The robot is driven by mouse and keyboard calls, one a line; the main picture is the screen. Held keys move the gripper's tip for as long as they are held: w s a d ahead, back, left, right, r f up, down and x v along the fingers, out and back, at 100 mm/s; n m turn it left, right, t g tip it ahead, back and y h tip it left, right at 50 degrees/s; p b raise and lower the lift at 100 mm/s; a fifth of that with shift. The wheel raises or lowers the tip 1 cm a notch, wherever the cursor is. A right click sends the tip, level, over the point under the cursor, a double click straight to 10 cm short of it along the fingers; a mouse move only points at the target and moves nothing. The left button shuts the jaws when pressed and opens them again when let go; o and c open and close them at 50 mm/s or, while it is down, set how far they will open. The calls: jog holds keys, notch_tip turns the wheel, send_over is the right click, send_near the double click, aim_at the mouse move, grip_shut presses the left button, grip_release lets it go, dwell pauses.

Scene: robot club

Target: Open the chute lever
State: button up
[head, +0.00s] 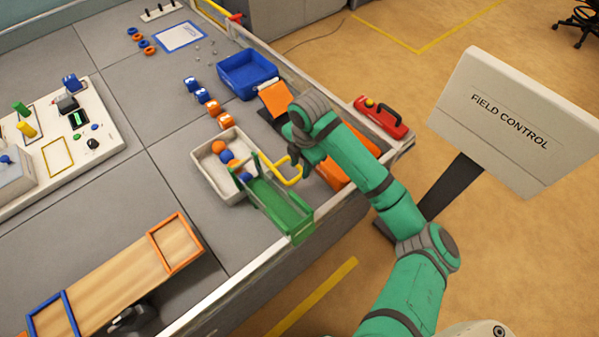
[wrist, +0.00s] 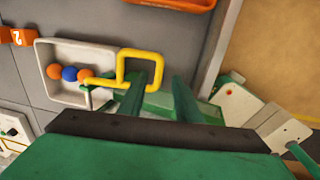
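The green chute (head: 280,207) stands at the table's edge, its upper end by the pale tray. Its yellow lever (head: 292,180) is a bent loop beside the chute top. My gripper (head: 297,158) is right at the lever in the head view, where its fingers are small and partly hidden. In the wrist view the gripper (wrist: 157,84) shows two green fingers standing apart. The yellow lever (wrist: 141,52) loops around the tip of the left finger; whether they touch I cannot tell. My gripper hides most of the chute in the wrist view.
The pale tray (head: 208,180) holds several orange and blue balls. A blue bin (head: 232,86), a red case (head: 388,112) and a FIELD CONTROL sign (head: 480,130) are near my arm. A wooden ramp (head: 105,285) lies lower left.

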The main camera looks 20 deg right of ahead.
aim_at(299, 176)
jog(key=shift+w+a+f, duration=0.1)
jog(key=shift+w+f, duration=0.05)
jog(key=shift+f, duration=1.15)
jog(key=shift+w+f, duration=0.1)
jog(key=shift+f, duration=1.2)
jog(key=shift+c, duration=0.7)
grip_shut()
